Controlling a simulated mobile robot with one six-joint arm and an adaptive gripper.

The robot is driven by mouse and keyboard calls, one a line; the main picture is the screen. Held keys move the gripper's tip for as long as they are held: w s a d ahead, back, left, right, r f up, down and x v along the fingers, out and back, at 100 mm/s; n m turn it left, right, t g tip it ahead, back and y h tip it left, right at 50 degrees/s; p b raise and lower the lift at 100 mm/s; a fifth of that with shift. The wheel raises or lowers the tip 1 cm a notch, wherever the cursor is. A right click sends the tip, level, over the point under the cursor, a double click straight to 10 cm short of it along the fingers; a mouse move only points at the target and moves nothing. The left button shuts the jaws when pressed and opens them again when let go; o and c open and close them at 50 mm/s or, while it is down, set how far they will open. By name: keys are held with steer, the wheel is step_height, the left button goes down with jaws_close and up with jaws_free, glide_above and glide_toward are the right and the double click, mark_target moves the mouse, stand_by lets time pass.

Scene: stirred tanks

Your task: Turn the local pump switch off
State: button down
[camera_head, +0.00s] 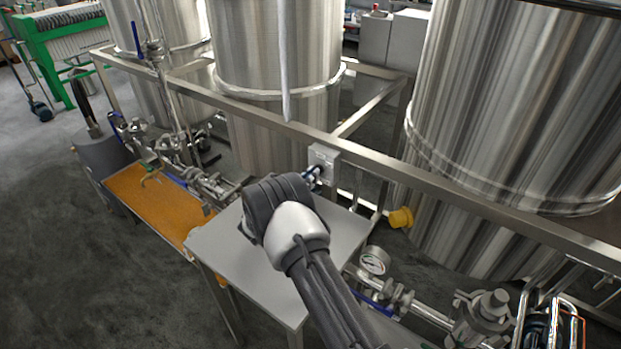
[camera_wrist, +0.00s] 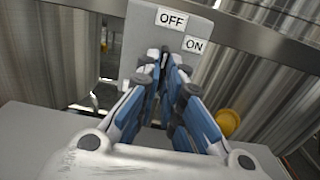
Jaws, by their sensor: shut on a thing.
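The local pump switch is a light grey box (camera_head: 324,158) on the tank frame's rail. In the wrist view the switch box (camera_wrist: 142,32) fills the upper middle and carries an OFF label (camera_wrist: 171,18) with an ON label (camera_wrist: 194,45) below it to the right. My gripper (camera_wrist: 163,72) reaches up to the front of the box, its blue and grey fingers closed around the small dark switch handle. The fingertips hide most of the handle, so I cannot tell which label it points to. In the head view my gripper (camera_head: 313,178) is mostly behind my wrist.
A grey table (camera_head: 345,232) lies below my wrist. Large steel tanks (camera_head: 275,60) stand behind the metal rail (camera_head: 400,165). A yellow cap (camera_head: 400,217) sits right of the switch, and a pressure gauge (camera_head: 374,262) with pipes and valves is at lower right.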

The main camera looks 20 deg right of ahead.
steer(key=c, duration=1.7)
jaws_free()
steer(key=v, duration=1.2)
